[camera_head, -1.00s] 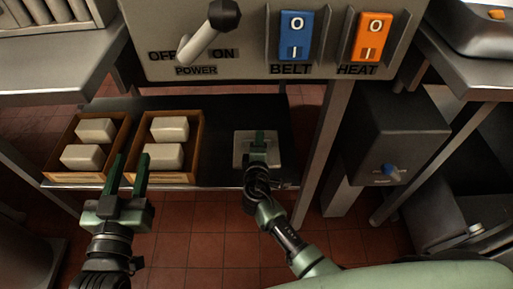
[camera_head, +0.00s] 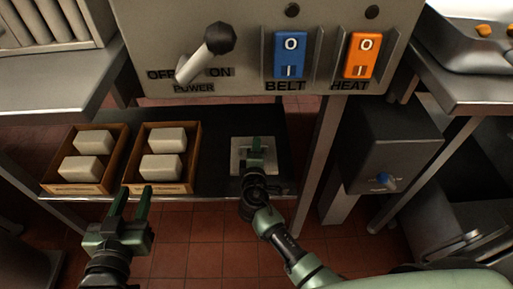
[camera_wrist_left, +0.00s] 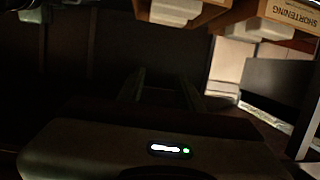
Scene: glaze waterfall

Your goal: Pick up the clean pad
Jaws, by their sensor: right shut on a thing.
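A pale square pad (camera_head: 239,166) lies on the dark lower shelf, right of the two wooden boxes, and looks flat. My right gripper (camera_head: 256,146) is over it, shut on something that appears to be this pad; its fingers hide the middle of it. I cannot tell whether the pad is clear of the shelf. My left gripper (camera_head: 132,190) is open and empty in front of the boxes. The left wrist view is dark, and its fingers (camera_wrist_left: 165,85) show only faintly.
Two wooden boxes with pale blocks, the left box (camera_head: 85,188) and the right box (camera_head: 163,187), stand on the shelf (camera_head: 214,140). A control panel (camera_head: 240,80) with a lever and two switches overhangs the shelf. A metal post (camera_head: 317,150) stands right of my right gripper.

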